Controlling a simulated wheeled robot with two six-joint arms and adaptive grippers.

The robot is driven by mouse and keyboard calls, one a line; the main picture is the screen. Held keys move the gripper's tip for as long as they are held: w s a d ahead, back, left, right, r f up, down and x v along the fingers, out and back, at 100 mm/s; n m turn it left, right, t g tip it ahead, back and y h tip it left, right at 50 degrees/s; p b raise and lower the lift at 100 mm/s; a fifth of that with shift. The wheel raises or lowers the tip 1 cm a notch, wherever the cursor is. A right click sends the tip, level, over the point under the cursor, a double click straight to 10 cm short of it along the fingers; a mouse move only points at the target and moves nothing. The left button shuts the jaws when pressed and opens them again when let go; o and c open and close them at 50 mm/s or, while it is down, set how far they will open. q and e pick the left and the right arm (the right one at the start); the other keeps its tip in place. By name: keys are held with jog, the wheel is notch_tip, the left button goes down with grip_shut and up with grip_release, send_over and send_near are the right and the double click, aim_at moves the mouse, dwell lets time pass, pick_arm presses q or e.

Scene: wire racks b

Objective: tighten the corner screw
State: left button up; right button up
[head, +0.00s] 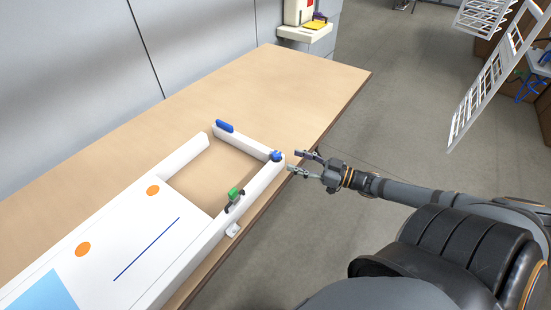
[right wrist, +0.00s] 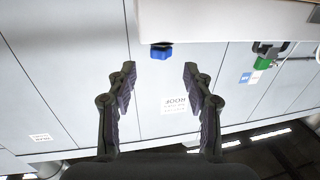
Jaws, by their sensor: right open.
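The corner screw, a small blue knob (head: 277,156), sits on top of the right corner of the white frame (head: 259,186). My right gripper (head: 305,163) is open and empty, just to the right of that corner, with its fingers pointing towards the knob and a small gap between. In the right wrist view, which looks upside down, the blue knob (right wrist: 161,51) is ahead of the gap between my open fingers (right wrist: 159,80), against the white frame edge (right wrist: 225,20). My left gripper is not in view.
A green clamp (head: 235,194) is fixed on the frame's near side; it also shows in the right wrist view (right wrist: 264,63). A blue piece (head: 224,126) sits at the frame's far corner. The wooden table (head: 290,85) is clear beyond the frame. White wire racks (head: 490,80) are at upper right.

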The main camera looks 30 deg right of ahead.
aim_at(281, 158)
jog(key=b+x, duration=0.1)
jog(key=x, duration=0.1)
jog(key=b+x, duration=0.1)
jog(key=x, duration=0.1)
jog(key=b+x, duration=0.1)
jog(key=x, duration=0.1)
jog(key=shift+a+f+b, duration=0.1)
jog(key=shift+f+b, duration=0.25)
jog(key=shift+w+a+r+b, duration=0.15)
jog(key=shift+w+a+b, duration=0.05)
jog(key=shift+w+b, duration=0.25)
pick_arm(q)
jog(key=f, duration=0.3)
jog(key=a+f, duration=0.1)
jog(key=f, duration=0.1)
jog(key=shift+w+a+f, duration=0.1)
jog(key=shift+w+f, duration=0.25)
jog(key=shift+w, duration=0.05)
pick_arm(e)
jog(key=shift+w+a+r, duration=0.1)
jog(key=shift+a+r, duration=0.05)
jog(key=shift+r, duration=0.05)
jog(key=shift+c, duration=0.4)
